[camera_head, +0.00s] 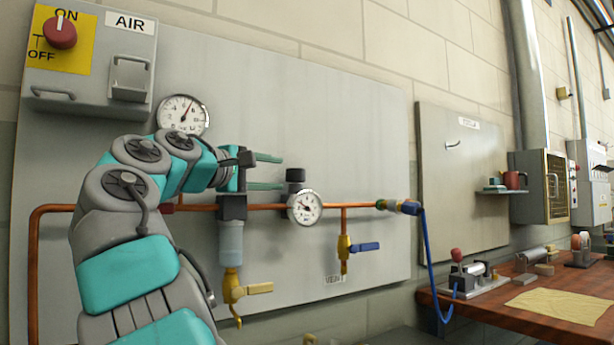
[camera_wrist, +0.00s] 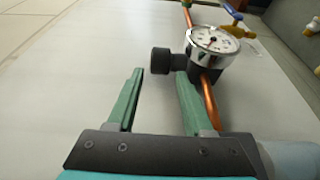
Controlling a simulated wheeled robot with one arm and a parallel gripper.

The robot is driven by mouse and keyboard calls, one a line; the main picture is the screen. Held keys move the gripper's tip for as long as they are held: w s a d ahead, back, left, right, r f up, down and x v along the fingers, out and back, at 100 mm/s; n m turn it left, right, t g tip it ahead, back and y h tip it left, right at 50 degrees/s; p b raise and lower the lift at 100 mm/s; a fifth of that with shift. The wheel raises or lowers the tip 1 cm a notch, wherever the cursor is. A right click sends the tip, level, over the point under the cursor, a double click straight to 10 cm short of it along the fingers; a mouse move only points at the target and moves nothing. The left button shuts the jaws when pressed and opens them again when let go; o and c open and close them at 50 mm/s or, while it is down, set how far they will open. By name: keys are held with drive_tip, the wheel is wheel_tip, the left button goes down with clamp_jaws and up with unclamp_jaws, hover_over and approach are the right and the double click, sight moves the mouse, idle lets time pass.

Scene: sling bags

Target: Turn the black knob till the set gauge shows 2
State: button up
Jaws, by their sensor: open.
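The black knob (camera_head: 295,175) sits on top of the regulator on the copper pipe. In the wrist view the knob (camera_wrist: 160,61) shows just beyond and between the fingertips. The set gauge (camera_head: 305,207) is a small round white dial just below the knob; it also shows in the wrist view (camera_wrist: 213,40). Its figures are too small to read. My gripper (camera_head: 281,172) is open with green fingers, to the left of the knob and at about its height. In the wrist view the gripper (camera_wrist: 158,75) is empty and apart from the knob.
The copper pipe (camera_head: 265,206) runs across the grey panel (camera_head: 330,120). A clear filter bowl (camera_head: 230,243) with a yellow drain valve hangs below my gripper. A larger gauge (camera_head: 182,114) is behind my arm. A blue-handled valve (camera_head: 364,247) is to the right.

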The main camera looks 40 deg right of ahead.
sight(289, 175)
drive_tip(key=x, duration=0.7)
drive_tip(key=shift+w+d+f, duration=0.1)
drive_tip(key=shift+w+d, duration=0.1)
drive_tip(key=shift+d, duration=0.15)
clamp_jaws()
